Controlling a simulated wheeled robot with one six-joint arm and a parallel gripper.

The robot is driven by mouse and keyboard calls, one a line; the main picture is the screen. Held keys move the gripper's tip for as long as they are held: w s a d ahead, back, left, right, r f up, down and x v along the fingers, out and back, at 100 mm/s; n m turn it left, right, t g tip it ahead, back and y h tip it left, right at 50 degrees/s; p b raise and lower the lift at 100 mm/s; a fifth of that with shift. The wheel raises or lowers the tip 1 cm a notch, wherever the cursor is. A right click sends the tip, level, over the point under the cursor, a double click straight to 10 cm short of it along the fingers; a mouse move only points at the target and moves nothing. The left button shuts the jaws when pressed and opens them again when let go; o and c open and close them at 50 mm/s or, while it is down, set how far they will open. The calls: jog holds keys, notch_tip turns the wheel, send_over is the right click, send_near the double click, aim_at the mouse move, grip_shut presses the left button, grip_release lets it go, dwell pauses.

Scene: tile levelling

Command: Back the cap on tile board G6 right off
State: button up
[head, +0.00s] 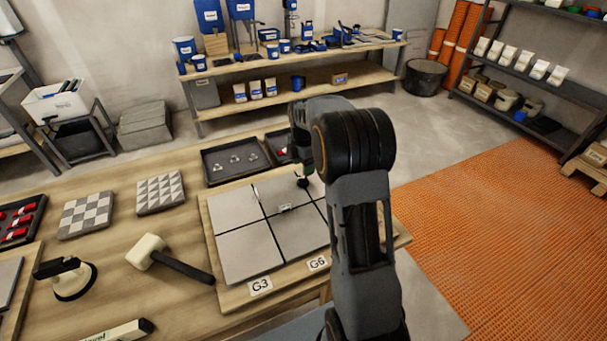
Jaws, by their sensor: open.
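A wooden board (292,278) carries grey tiles (246,251) split by dark joints. Labels G3 (260,286) and G6 (317,263) sit on its front edge. A small pale cap-like piece (285,208) lies at a joint near the middle of the tiles. A thin white upright piece (256,193) stands at a joint further left. My gripper (303,183) is open and points down over the far part of the tiles, right of and behind the small piece. It appears empty and apart from that piece. My arm hides the board's right side.
A dark tray (235,176) with small metal parts lies behind the board, with another tray (279,155) partly hidden beside it. A mallet (172,257), a suction lifter (72,279) and two patterned tiles (161,193) lie to the left. An orange mat (500,215) covers the right floor.

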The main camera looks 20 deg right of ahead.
notch_tip(320, 180, up, 8)
jog(key=shift+f, duration=0.15)
dwell(0.6)
jog(key=s+a+r+m+t+p, duration=0.1)
jog(key=s+a+m+p, duration=0.1)
jog(key=s+a+m, duration=0.3)
jog(key=s+a+r+m+t+p, duration=0.1)
jog(key=s+a+m, duration=0.5)
jog(key=s+m, duration=0.8)
jog(key=shift+s+r+t+p, duration=0.35)
jog(key=shift+s+r+t, duration=0.45)
jog(key=shift+s, duration=1.55)
